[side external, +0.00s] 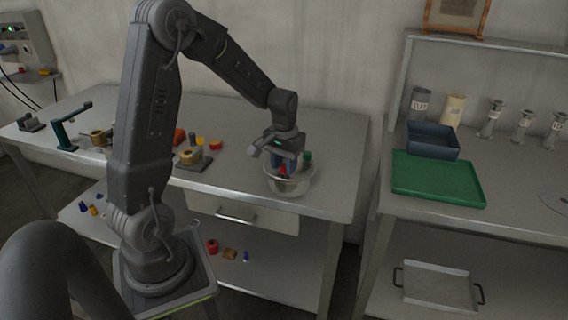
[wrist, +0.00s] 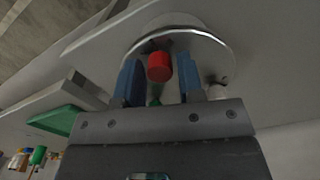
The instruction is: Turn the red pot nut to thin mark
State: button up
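The red pot nut (wrist: 159,66) is a small red cylinder, seen in the wrist view between the two blue fingers of my gripper (wrist: 160,78). A gap shows on each side of it, so my gripper looks open around or just short of it. In the side view my gripper (side external: 285,163) points down over a round metal pot (side external: 291,187), with the red nut (side external: 283,172) at its fingers. A green part (side external: 307,158) stands at the pot's right side. The pot's rim (wrist: 226,52) also shows in the wrist view. I cannot make out the thin mark.
Clamp-like fixtures (side external: 190,157) and small coloured parts (side external: 215,145) sit left of the pot. A green tray (side external: 438,177) and a dark blue bin (side external: 432,140) stand on the right-hand bench. The grey tabletop (side external: 335,150) right of the pot is clear.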

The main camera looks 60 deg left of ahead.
aim_at(284, 165)
jog(key=shift+o, duration=1.2)
notch_tip(284, 165, up, 14)
jog(key=shift+f, duration=0.1)
jog(key=s+d+r+m+t, duration=0.1)
jog(key=s+d+m+t, duration=0.4)
jog(key=s+d, duration=1)
jog(key=d+m, duration=0.1)
jog(key=d, duration=0.3)
jog(key=shift+r+t, duration=0.15)
jog(key=shift+t, duration=0.15)
jog(key=shift+w, duration=0.1)
